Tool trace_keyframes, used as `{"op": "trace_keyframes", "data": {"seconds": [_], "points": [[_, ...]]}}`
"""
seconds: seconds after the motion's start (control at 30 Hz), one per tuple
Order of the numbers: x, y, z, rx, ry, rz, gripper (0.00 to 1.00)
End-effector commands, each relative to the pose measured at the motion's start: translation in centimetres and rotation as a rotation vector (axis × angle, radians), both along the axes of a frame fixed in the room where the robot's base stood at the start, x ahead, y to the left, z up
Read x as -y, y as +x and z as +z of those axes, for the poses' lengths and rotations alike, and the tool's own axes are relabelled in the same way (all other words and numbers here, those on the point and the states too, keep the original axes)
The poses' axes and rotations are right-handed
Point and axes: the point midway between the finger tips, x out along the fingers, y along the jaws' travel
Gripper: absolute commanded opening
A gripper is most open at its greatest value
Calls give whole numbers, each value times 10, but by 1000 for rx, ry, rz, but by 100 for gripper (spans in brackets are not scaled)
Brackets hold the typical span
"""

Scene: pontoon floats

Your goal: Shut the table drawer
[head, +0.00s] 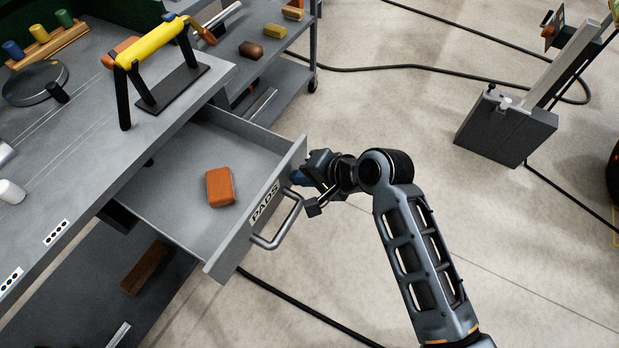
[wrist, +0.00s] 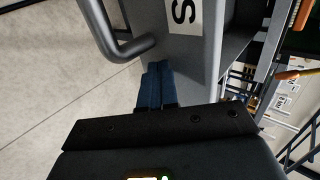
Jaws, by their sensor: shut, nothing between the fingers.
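The table drawer (head: 180,180) is grey, labelled PADS, and stands pulled well out of the grey table (head: 85,125). An orange-brown block (head: 220,187) lies inside it. A bar handle (head: 282,222) is fixed to its front; the handle also shows in the wrist view (wrist: 115,38). My gripper (head: 299,177) is shut and empty, its blue fingertips at the drawer's front panel, beside the handle toward the far end. In the wrist view the shut fingers (wrist: 155,85) point at the front panel (wrist: 187,60); I cannot tell if they touch it.
A yellow-handled tool on a black stand (head: 155,75) and a round grey dish (head: 35,83) are on the tabletop. A wheeled grey cart (head: 265,60) stands behind. Cables (head: 400,67) cross the floor. A grey box-based stand (head: 505,125) is at right. The floor before the drawer is otherwise open.

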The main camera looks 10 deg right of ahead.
Motion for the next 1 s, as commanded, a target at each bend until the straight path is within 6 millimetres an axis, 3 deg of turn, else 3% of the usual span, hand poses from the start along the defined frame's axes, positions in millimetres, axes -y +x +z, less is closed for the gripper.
{"op": "trace_keyframes", "data": {"seconds": [0.7,1.0], "points": [[-147,113,-3,4,0,4,0],[-186,145,-2,1,0,2,0]]}}
